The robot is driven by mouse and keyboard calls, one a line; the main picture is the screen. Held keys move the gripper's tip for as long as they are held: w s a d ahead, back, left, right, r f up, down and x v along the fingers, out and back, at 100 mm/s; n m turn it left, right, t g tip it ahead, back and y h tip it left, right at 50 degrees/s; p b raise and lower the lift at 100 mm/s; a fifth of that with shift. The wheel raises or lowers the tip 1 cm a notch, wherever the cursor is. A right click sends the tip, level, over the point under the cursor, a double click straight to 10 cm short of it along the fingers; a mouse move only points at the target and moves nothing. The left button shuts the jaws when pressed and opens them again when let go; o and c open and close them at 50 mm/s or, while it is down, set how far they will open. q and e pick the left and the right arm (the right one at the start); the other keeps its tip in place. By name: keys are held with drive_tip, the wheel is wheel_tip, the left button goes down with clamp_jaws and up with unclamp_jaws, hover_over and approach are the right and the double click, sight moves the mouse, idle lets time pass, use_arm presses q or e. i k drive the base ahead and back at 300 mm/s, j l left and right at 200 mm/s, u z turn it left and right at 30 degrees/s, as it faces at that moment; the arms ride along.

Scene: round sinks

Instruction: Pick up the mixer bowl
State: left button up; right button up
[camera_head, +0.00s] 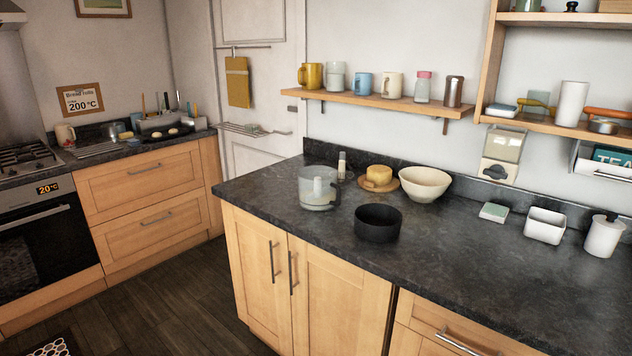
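The thing that looks most like the mixer bowl (318,190) is a clear, round bowl with a pale centre post. It stands upright on the left part of the dark countertop (480,260), near the counter's front-left edge. Neither of my grippers is in the head view, so their positions and whether they are open or shut do not show.
A black round pan (378,224) stands in front and to the right of the clear bowl. Behind are a cream bowl (425,186) and a yellow round item (379,174) on a wooden board. A white tub (544,227) and white canister (603,236) stand at right.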

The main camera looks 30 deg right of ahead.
sight(325, 195)
drive_tip(key=i+j+z, duration=0.1)
drive_tip(key=i+z, duration=0.3)
drive_tip(key=i, duration=0.15)
drive_tip(key=i+j+z, duration=0.25)
drive_tip(key=i+z, duration=0.2)
drive_tip(key=i+j+z, duration=0.4)
drive_tip(key=i, duration=0.2)
